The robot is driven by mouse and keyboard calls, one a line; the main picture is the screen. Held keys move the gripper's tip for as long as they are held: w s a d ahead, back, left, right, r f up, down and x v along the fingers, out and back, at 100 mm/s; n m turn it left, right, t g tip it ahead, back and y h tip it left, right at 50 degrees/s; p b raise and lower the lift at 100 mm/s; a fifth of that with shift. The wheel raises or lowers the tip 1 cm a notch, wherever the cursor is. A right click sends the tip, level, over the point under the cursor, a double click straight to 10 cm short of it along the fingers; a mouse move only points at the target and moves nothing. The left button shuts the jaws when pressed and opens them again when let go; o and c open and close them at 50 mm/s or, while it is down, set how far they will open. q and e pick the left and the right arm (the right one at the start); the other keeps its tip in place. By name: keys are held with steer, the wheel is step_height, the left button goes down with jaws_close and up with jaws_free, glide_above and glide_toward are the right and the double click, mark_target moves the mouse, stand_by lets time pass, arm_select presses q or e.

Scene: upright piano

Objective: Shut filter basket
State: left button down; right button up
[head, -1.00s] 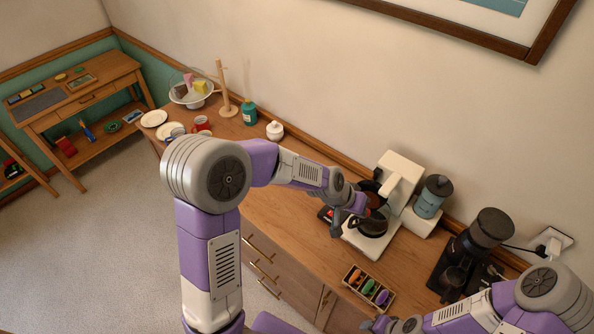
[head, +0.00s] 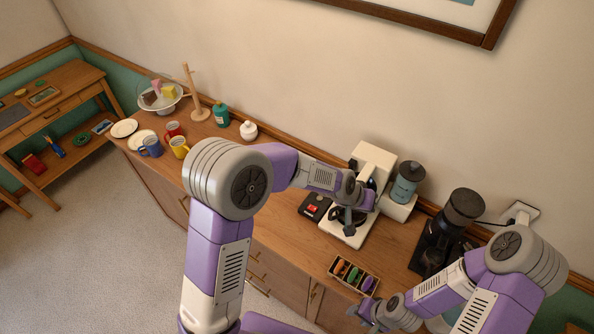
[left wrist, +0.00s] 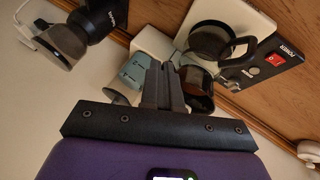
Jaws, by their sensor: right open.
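The white coffee machine (head: 374,156) stands on the counter against the wall. My left gripper (head: 350,214) is at its front and hides much of it in the head view. In the left wrist view the fingers (left wrist: 163,68) lie close together, with nothing visible between them. The dark round filter basket (left wrist: 199,88) shows just beside the fingers, partly covered by them; I cannot tell whether they touch it or how far it is swung in. The glass carafe (left wrist: 211,40) sits on the machine's base. My right gripper (head: 360,314) is open and empty, near the counter's front edge.
A black box with a red switch (head: 312,207) is left of the machine. A box of coloured pods (head: 353,276) lies in front. Mugs and plates are far left.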

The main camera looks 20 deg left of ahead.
stand_by(0.4)
arm_select(q)
steer(key=s+a+r, duration=0.3)
steer(key=s+r, duration=0.5)
steer(key=r, duration=0.1)
steer(key=shift+s, duration=0.3)
arm_select(e)
steer(key=shift+s+a, duration=0.15)
steer(key=shift+s, duration=0.15)
arm_select(q)
steer(key=shift+d, duration=0.1)
